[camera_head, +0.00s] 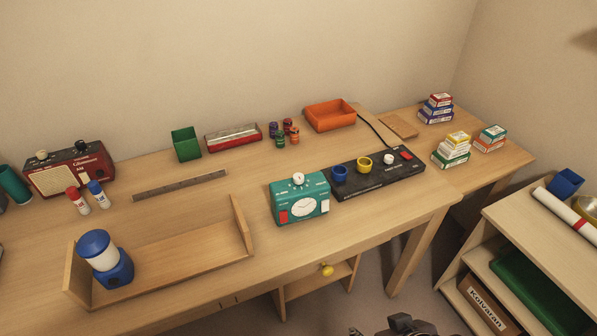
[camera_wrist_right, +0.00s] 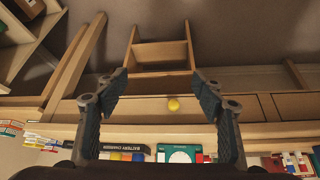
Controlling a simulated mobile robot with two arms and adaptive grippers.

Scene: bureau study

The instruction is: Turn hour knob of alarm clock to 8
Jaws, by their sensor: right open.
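The teal alarm clock (camera_head: 284,212) stands upright on the desk near its front edge, with a white dial and a red patch on its front. A white knob (camera_head: 298,179) sits on its top; its setting is too small to read. The clock also shows in the right wrist view (camera_wrist_right: 161,156), beyond the fingers. My right gripper (camera_wrist_right: 159,80) is open and empty there, with its two fingers well apart. In the head view only part of it (camera_head: 400,326) shows at the bottom edge, below and apart from the clock. My left gripper is not in view.
A black battery charger (camera_head: 392,178) with cups and a white knob stands right behind the clock. A wooden rack (camera_head: 180,255) with a blue-and-white lantern (camera_head: 100,254) is to the left. A yellow knob (camera_head: 326,270) juts out below the desk front. A shelf (camera_head: 520,225) stands at right.

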